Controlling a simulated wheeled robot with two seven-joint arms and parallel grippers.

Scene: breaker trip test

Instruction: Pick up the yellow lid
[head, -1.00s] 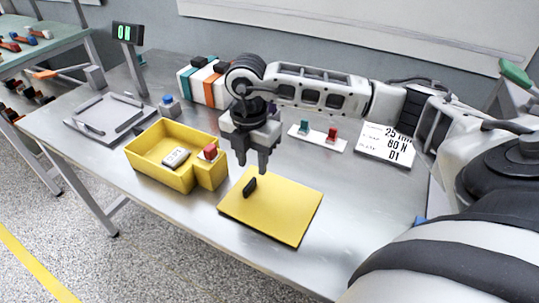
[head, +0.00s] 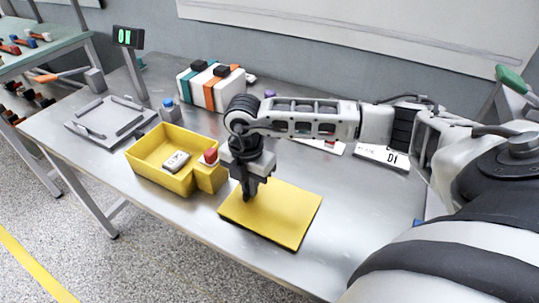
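The yellow lid (head: 277,213) lies flat on the metal table, in front of and to the right of the yellow box (head: 147,173). My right gripper (head: 248,194) is down at the lid's upper left part, where its small dark handle is. The fingers and the handle overlap in the picture, so I cannot tell whether the fingers are closed on it. The handle is mostly hidden by the gripper. The open yellow box holds a small pale block (head: 176,161) and has a red button (head: 210,156) on its right side. My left gripper is not in view.
A label card (head: 378,156) lies partly behind my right arm. The table to the lid's right is clear.

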